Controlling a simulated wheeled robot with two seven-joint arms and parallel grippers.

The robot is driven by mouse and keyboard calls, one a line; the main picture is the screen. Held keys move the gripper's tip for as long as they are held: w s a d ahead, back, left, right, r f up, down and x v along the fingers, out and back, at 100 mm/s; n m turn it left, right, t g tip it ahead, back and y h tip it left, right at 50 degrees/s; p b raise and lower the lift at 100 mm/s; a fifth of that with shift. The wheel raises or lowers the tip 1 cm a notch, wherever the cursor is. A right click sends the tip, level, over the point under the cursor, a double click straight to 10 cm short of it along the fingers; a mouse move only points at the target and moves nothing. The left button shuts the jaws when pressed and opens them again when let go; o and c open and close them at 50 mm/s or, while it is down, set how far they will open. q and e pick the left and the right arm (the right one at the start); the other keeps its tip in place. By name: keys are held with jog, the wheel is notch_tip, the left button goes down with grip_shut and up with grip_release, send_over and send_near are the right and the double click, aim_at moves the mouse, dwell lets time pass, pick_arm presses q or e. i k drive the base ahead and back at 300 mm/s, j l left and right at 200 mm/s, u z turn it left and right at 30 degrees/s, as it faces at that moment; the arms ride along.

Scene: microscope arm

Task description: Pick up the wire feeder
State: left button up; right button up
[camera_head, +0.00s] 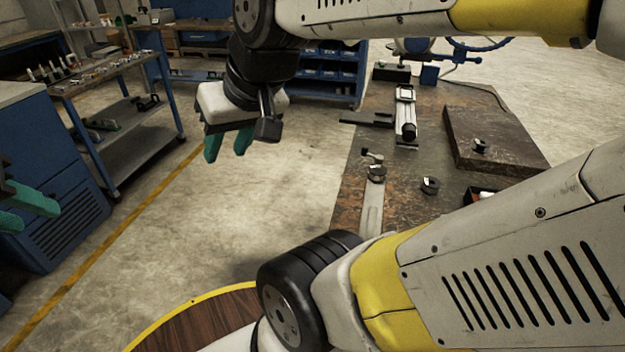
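I cannot tell for sure which object is the wire feeder. A white and black elongated device (405,115) lies on the worn brown workbench (345,190), right of centre. A small dark device with a metal arm (375,170) sits nearer on the same bench. My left gripper (45,208) is at the left edge, its teal fingers apart with nothing between them; part of it is cut off. My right gripper (228,147) hangs over the floor, left of the bench. Its teal fingers are apart and empty. Both grippers are well away from the bench objects.
A dark raised plate (495,137) and a small black round part (430,185) are on the bench. A blue cabinet (45,190) and a shelf cart (120,125) with tools stand at the left. Bare floor lies between. My arm covers the near bench.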

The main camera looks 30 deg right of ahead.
aim_at(371, 216)
jog(key=i+j+u, duration=0.1)
jog(key=j, duration=0.3)
jog(key=i+j+u, duration=0.1)
jog(key=i+j, duration=0.45)
jog(key=j, duration=0.15)
jog(key=i+j+z, duration=0.1)
jog(key=i+z, duration=0.25)
jog(key=i+j+z, duration=0.2)
jog(key=i+z, duration=0.15)
jog(key=i+l+z, duration=0.1)
jog(key=z, duration=0.3)
jog(key=i+z, duration=0.55)
jog(key=z, duration=0.25)
jog(key=i+j+z, duration=0.15)
jog(key=z, duration=0.25)
jog(key=i+j+z, duration=0.2)
jog(key=z, duration=0.2)
jog(key=i+z, duration=0.2)
jog(key=z, duration=0.2)
jog(key=i+j+z, duration=0.1)
jog(key=z, duration=0.35)
jog(key=i+j+z, duration=0.2)
jog(key=z, duration=0.2)
jog(key=i+j+z, duration=0.25)
jog(key=z, duration=0.15)
jog(key=i+j+z, duration=0.1)
jog(key=j+z, duration=0.15)
jog(key=z, duration=0.15)
